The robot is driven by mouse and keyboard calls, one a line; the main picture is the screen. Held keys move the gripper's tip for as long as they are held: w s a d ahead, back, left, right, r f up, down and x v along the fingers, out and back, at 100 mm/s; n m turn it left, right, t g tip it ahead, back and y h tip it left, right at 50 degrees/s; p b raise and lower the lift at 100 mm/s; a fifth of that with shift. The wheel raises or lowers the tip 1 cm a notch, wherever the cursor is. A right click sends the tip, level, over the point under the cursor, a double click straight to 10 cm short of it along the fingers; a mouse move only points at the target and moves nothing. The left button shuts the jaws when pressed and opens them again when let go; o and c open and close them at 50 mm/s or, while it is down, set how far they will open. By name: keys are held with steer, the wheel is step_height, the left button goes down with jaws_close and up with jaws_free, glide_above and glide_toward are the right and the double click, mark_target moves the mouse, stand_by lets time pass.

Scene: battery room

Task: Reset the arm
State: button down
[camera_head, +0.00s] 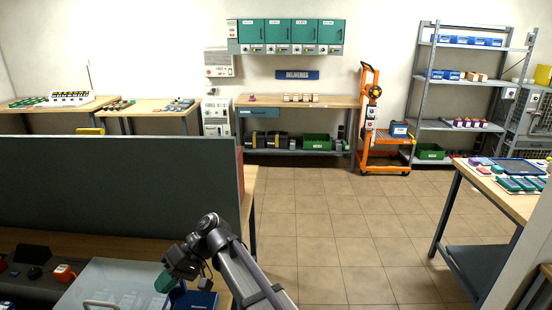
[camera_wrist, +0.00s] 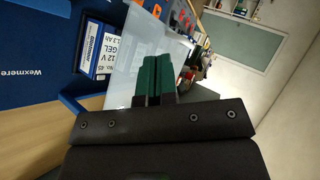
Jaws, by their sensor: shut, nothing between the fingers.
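My gripper (camera_wrist: 153,82) shows in the wrist view with its two green fingers pressed together and nothing between them. In the head view my arm reaches over the near desk, and the gripper (camera_head: 165,282) is at its lower left end, just above or beside a blue box (camera_head: 197,299). In the wrist view a blue and white battery labelled 12 V GEL (camera_wrist: 97,48) stands in a blue holder to the left of the fingers. I cannot tell whether the fingers touch anything.
A clear lidded box (camera_head: 110,280) and a red mug (camera_head: 64,273) are on the near desk. A dark partition (camera_head: 120,180) rises behind it. An orange trolley (camera_head: 384,150), a wooden bench (camera_head: 300,101) and a right-hand table (camera_head: 520,205) stand beyond. The tiled floor (camera_head: 340,225) between is clear.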

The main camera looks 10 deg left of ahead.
steer(key=w+d+f+m+t+h, duration=0.1)
steer(key=w+d+f+m+t, duration=0.1)
steer(key=d, duration=0.6)
steer(key=w+d+f+m+t+h, duration=0.2)
steer(key=d, duration=0.7)
steer(key=w+d+f+m+t+h, duration=0.1)
steer(key=w+d+f+m+t, duration=0.1)
steer(key=d, duration=0.6)
steer(key=s+d+m+t+h, duration=0.1)
steer(key=d+m, duration=0.2)
steer(key=d, duration=1.1)
steer(key=s+d+f+m+t+h, duration=0.1)
steer(key=d+m+h, duration=0.1)
steer(key=d, duration=1.3)
steer(key=shift+f+m, duration=0.25)
steer(key=shift+m, duration=0.15)
